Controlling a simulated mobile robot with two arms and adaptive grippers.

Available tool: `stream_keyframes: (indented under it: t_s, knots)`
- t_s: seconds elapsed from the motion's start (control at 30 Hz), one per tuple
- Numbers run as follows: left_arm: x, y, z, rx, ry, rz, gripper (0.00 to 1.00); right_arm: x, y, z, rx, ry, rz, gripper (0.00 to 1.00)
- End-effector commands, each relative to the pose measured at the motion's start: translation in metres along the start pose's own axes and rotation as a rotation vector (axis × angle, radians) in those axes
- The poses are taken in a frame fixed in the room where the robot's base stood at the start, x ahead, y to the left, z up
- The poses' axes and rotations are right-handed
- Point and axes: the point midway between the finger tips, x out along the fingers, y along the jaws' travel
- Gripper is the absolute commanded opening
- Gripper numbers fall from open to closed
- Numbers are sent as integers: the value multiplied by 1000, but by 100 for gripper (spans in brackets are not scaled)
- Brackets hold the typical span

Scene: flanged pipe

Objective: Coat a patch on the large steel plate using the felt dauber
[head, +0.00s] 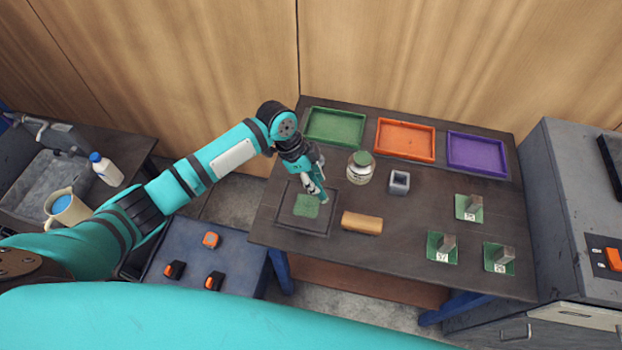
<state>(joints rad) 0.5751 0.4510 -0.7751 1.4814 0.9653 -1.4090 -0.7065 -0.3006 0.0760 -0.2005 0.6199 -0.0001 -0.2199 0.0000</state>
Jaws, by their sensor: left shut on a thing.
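The large steel plate (289,218) lies flat at the left front of the dark table, with a green patch (306,206) on its middle. My left gripper (318,192) is over the plate's right part, pointing down, shut on what looks like the felt dauber. The dauber is mostly hidden by the fingers; its tip is close to the right edge of the green patch, and I cannot tell whether it touches the plate. A jar with a green top (360,168) stands to the right of the gripper. My right gripper is not in view.
A tan cylinder (362,223) lies just right of the plate. A small grey square holder (399,182) stands near the jar. Green (335,142), orange (405,156) and purple (477,170) trays line the back. Small green plates with metal blocks (442,257) occupy the right front.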

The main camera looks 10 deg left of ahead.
Motion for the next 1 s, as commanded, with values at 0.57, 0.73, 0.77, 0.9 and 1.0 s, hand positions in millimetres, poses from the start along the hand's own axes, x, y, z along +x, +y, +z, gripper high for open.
stream_keyframes:
  t_s: [0.57,0.73,0.77,0.9,1.0]
  knots:
    - [-22,-5,-14,-7,1,-3,0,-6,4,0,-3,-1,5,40]
    - [-22,-5,-14,-7,1,-3,0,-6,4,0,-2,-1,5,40]
    - [-22,-5,-14,-7,1,-3,0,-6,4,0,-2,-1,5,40]
    - [-21,-5,-14,-7,1,-3,0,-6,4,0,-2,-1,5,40]
    - [-21,-5,-14,-7,1,-3,0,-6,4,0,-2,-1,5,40]
